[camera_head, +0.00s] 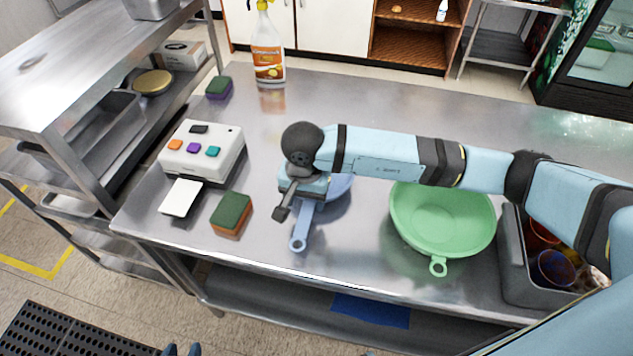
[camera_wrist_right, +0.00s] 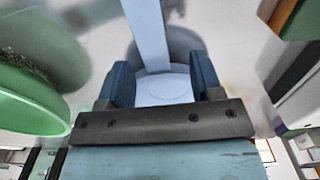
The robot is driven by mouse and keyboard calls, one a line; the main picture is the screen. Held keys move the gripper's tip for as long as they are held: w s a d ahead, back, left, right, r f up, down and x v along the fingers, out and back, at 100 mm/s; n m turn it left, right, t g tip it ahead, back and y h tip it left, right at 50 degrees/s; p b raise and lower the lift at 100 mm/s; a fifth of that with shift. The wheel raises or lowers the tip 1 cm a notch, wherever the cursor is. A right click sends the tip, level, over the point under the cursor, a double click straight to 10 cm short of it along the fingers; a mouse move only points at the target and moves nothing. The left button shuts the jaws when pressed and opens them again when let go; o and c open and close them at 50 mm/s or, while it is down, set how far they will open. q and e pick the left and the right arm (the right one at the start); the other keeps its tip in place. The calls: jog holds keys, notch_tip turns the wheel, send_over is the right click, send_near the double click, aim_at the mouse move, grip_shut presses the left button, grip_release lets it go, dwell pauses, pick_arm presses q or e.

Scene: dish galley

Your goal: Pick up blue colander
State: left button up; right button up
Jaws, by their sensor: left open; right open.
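The blue colander (camera_head: 338,192) lies on the metal table, left of the green one. Its handle (camera_head: 300,234), with a ring at the end, points to the table's front edge. My right gripper (camera_head: 304,196) is over it, and my wrist hides much of the bowl. In the right wrist view, the handle (camera_wrist_right: 148,30) and a pale blue surface show between the open fingers (camera_wrist_right: 165,82). I cannot tell whether the fingers touch it. My left gripper (camera_head: 182,350) is open, with only its tips showing at the bottom edge.
A green colander (camera_head: 440,215) and a grey bin (camera_head: 517,265) with cups stand to the right. A sponge (camera_head: 231,212), a white card (camera_head: 181,198) and a white button box (camera_head: 202,155) are to the left. A spray bottle (camera_head: 268,50) stands at the back.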

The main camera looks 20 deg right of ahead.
aim_at(308, 206)
jog(key=f, duration=0.2)
jog(key=f+p, duration=0.1)
jog(key=f, duration=0.1)
jog(key=shift+s+d+f, duration=0.2)
jog(key=shift+f, duration=0.35)
jog(key=shift+c, duration=0.4)
jog(key=c, duration=1)
